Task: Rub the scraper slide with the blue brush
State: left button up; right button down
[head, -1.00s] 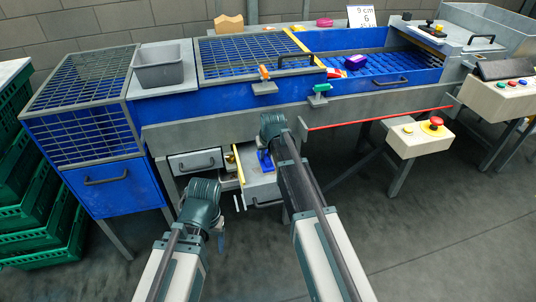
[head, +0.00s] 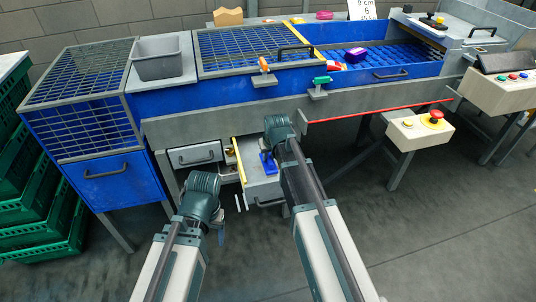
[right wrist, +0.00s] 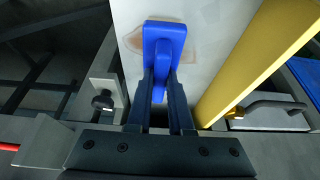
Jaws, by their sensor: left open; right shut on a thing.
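The blue brush (head: 267,163) is in my right gripper, below the front of the machine. In the right wrist view the blue brush (right wrist: 165,45) is between the two dark fingers of my right gripper (right wrist: 160,86). The brush lies over a pale grey plate, which looks like the scraper slide (right wrist: 215,30), with a brownish smear around the brush head. Whether the bristles touch it is hidden. The slide also shows in the head view (head: 262,188), with a yellow strip at its left. My left gripper (head: 219,232) is open and empty, low and left of the slide.
A yellow bar (right wrist: 240,65) runs beside the slide. A grey drawer (head: 195,155) is left of it. A red rod (head: 375,113) runs along the machine's front at right. Green crates (head: 35,215) stand at far left. The floor in front is clear.

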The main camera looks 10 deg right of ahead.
aim_at(266, 166)
jog(key=shift+s, duration=1.4)
jog(key=shift+a+f, duration=0.1)
jog(key=shift+a, duration=0.7)
jog(key=shift+w+a, duration=0.1)
jog(key=shift+w, duration=1.85)
